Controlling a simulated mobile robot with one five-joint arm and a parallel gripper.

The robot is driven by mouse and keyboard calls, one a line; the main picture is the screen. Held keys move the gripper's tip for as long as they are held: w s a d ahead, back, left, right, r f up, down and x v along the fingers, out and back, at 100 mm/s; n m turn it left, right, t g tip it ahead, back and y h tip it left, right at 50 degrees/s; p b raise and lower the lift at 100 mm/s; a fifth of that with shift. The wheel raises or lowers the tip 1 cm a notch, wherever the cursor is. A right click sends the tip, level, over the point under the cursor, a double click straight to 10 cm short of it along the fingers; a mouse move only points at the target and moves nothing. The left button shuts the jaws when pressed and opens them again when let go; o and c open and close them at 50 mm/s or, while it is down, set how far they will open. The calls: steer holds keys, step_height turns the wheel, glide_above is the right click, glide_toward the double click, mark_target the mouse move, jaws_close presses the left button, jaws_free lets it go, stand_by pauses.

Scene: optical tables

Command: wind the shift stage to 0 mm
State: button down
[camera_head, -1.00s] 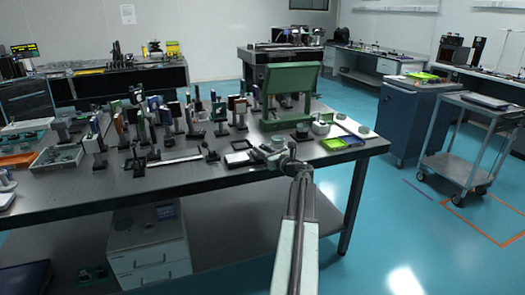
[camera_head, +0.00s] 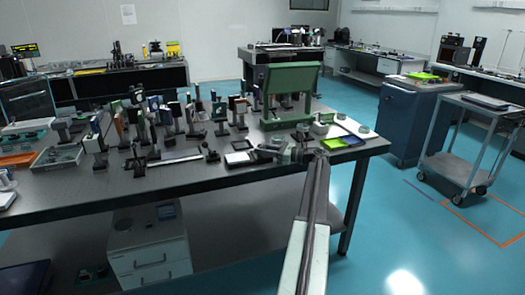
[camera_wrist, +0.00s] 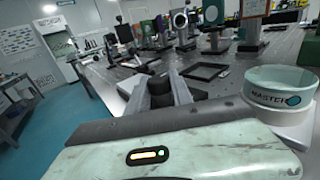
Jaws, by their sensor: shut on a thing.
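In the wrist view, my gripper (camera_wrist: 159,96) has its two grey fingers on either side of a small dark round knob (camera_wrist: 158,86) and is shut on it. The knob appears to be the shift stage's, but the rest of the stage is hidden and no scale can be read. In the head view, my gripper (camera_head: 257,152) is low over the front right part of the optical table (camera_head: 215,176), pointing left. The knob cannot be made out there.
A black square frame (camera_head: 238,158) lies left of my gripper. Many mounted optics stand behind and to the left. A green stand (camera_head: 289,92) rises behind, and a yellow-green tray (camera_head: 343,141) lies at the right edge.

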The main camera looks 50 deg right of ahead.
stand_by(0.4)
steer(key=c, duration=1.1)
jaws_free()
steer(key=shift+s, duration=0.15)
steer(key=v, duration=0.7)
steer(key=shift+s+d, duration=0.15)
steer(key=shift+s, duration=0.1)
steer(key=shift+w, duration=0.1)
